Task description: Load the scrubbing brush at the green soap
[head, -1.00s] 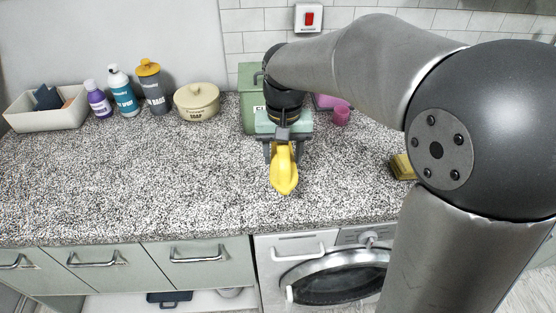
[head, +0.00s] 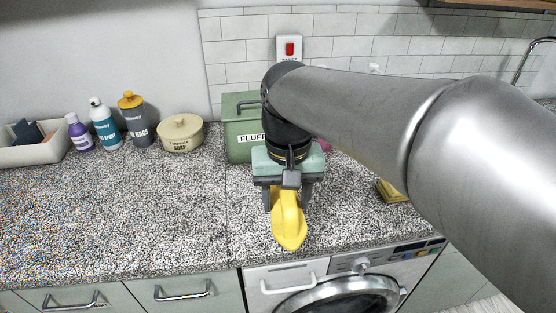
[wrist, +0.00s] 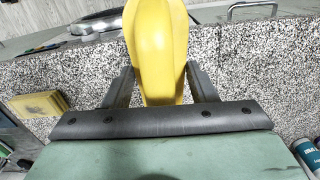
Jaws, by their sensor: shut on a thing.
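A yellow scrubbing brush (head: 287,222) with a rounded, tapering body is held in my gripper (head: 287,205), pointing down and toward the counter's front. In the wrist view the brush (wrist: 156,50) sits between the two dark fingers of my gripper (wrist: 160,80), which are shut on it. The brush is over the speckled counter; its exact height is unclear. Its bristles are not clearly seen. A cream lidded tub (head: 181,134) labelled SOAP stands at the back, left of my gripper. I cannot make out a green soap.
A green bin (head: 240,125) labelled FLUFF stands just behind my gripper. Several bottles (head: 136,118) and a pale tray (head: 30,150) line the back left. A yellow sponge-like block (head: 390,191) lies at right, partly behind my arm. The left counter is clear.

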